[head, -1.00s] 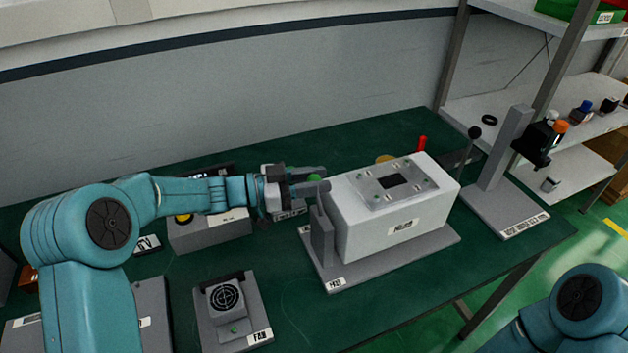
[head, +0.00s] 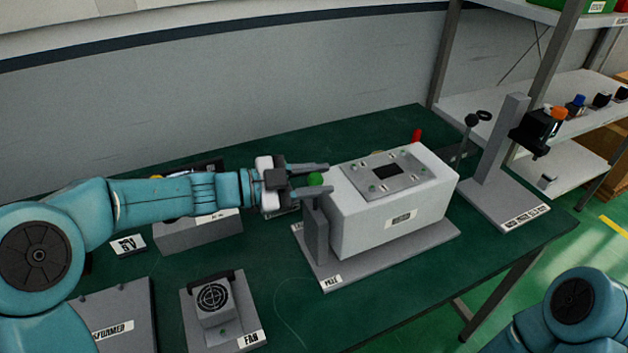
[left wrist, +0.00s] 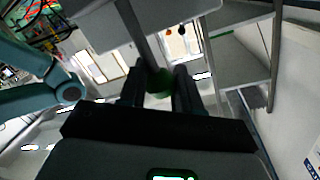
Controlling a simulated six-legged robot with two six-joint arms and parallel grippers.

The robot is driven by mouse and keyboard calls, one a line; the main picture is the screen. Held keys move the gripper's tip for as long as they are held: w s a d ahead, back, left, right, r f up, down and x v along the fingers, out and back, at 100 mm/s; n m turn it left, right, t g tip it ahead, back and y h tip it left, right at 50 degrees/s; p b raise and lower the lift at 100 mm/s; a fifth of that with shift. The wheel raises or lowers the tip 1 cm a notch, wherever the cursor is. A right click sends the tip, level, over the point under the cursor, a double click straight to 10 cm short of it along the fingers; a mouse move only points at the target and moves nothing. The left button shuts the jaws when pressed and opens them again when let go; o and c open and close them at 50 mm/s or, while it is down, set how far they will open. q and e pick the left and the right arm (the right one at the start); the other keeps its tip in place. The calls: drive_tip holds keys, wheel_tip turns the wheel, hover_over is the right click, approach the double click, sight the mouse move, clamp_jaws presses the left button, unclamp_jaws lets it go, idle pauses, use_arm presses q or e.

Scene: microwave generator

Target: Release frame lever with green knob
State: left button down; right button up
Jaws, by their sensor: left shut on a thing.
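The green knob (head: 315,180) tops a lever at the left end of the white box (head: 395,222), just above a grey upright block (head: 316,232). My left gripper (head: 322,179) reaches in from the left, with one finger on each side of the knob, and is shut on it. In the left wrist view the green knob (left wrist: 159,84) sits between the two dark fingers, with a grey rod (left wrist: 133,30) running from it to the upper left. The lever's shaft is mostly hidden in the head view. My right gripper is out of view.
The box stands on a grey base plate (head: 345,277). A fan unit (head: 215,300) stands in front left, and a grey unit (head: 200,232) lies below my left forearm. A red knob (head: 416,135) and a tall grey stand (head: 503,145) are to the right.

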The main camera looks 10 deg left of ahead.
use_arm(q)
drive_tip(key=shift+r, duration=0.1)
idle(0.3)
drive_tip(key=c, duration=0.8)
unclamp_jaws()
drive_tip(key=shift+a, duration=0.1)
drive_tip(key=b+v, duration=0.1)
drive_tip(key=v, duration=1.5)
drive_tip(key=shift+s, duration=0.15)
